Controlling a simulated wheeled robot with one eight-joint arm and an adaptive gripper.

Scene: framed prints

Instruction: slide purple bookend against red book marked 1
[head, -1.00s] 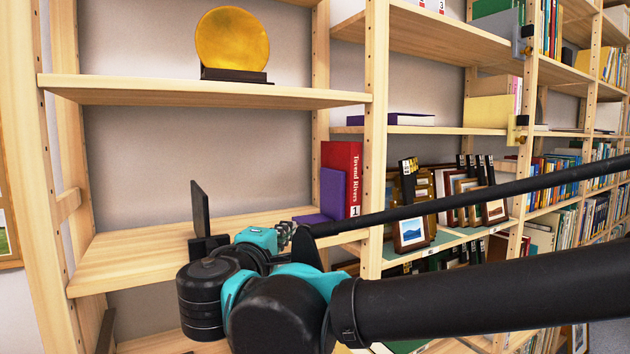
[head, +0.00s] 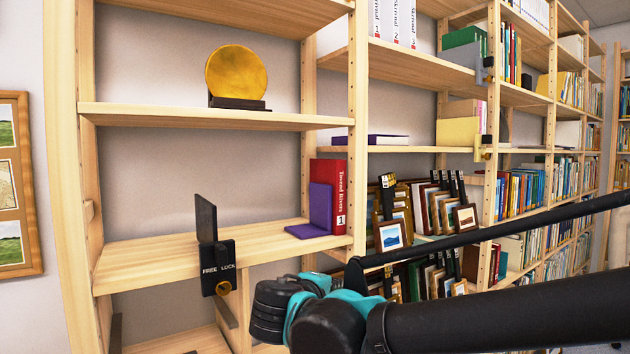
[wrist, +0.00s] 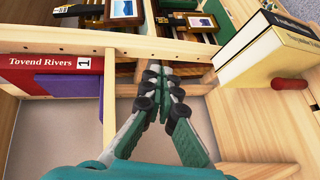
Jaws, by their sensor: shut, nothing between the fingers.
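The purple bookend (head: 320,206) stands upright on the middle shelf, its flat foot reaching left along the board. The red book marked 1 (head: 340,197) stands to its right, beside the wooden upright. Bookend and book look side by side; I cannot tell whether a thin gap lies between them. In the wrist view the red book (wrist: 40,68) and a purple strip of the bookend (wrist: 70,86) show at left. My gripper (wrist: 163,72) is shut and empty, to the right of both and apart from them. In the head view its fingers are hidden behind my arm.
A black "FREE LOCK" holder (head: 218,266) with an upright plate sits at the shelf's front edge. Bare shelf (head: 160,250) lies left of the bookend. A gold disc (head: 236,72) stands above. Small framed prints (head: 390,236) fill the bay to the right.

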